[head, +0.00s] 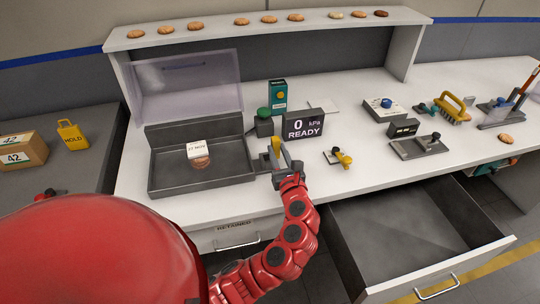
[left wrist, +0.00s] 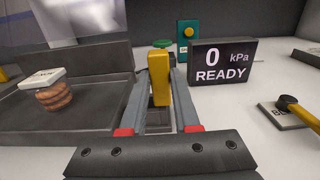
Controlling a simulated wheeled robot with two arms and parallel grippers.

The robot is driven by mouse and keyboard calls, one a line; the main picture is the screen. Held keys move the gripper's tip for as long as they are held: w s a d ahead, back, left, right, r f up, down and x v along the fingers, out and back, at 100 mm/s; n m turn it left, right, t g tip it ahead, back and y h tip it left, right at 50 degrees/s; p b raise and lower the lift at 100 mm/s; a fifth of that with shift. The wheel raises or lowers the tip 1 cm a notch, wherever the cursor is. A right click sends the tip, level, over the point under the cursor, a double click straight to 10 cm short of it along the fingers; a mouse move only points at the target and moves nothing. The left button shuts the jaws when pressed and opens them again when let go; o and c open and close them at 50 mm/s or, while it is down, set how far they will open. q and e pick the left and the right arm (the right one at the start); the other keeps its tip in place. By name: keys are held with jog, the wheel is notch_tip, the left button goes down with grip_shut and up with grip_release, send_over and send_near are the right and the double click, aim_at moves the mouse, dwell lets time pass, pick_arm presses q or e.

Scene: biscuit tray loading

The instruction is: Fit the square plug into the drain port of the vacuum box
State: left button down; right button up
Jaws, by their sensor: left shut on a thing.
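The vacuum box (head: 163,189) is a dark open tray with its clear lid (head: 185,85) raised. It also shows in the left wrist view (left wrist: 70,113). My left gripper (head: 282,160) is just right of the box's right wall. It is shut on a yellow upright piece, the plug (left wrist: 159,78), which stands between the fingers. The plug's yellow top also shows in the head view (head: 276,146). Its lower end is hidden by the fingers, so its square shape is not clear. I cannot make out the drain port. My right gripper is not in view.
A stack of biscuits (head: 201,162) under a white labelled block sits in the box. A display (head: 303,125) reading "0 kPa READY" and a green button (head: 264,114) stand behind the gripper. A yellow-handled piece (head: 343,158) lies to the right. An open drawer (head: 415,235) juts out in front.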

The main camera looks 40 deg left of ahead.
aim_at(270, 163)
pick_arm(q)
jog(key=shift+s+a, duration=0.2)
jog(key=shift+a, duration=0.3)
jog(key=shift+s+a, duration=0.2)
jog(key=shift+a, duration=0.3)
jog(key=shift+f, duration=1.85)
jog(key=c, duration=0.6)
grip_release()
jog(key=shift+c, duration=0.2)
jog(key=b+v, duration=0.2)
jog(key=v, duration=0.8)
jog(key=shift+s+d, duration=0.7)
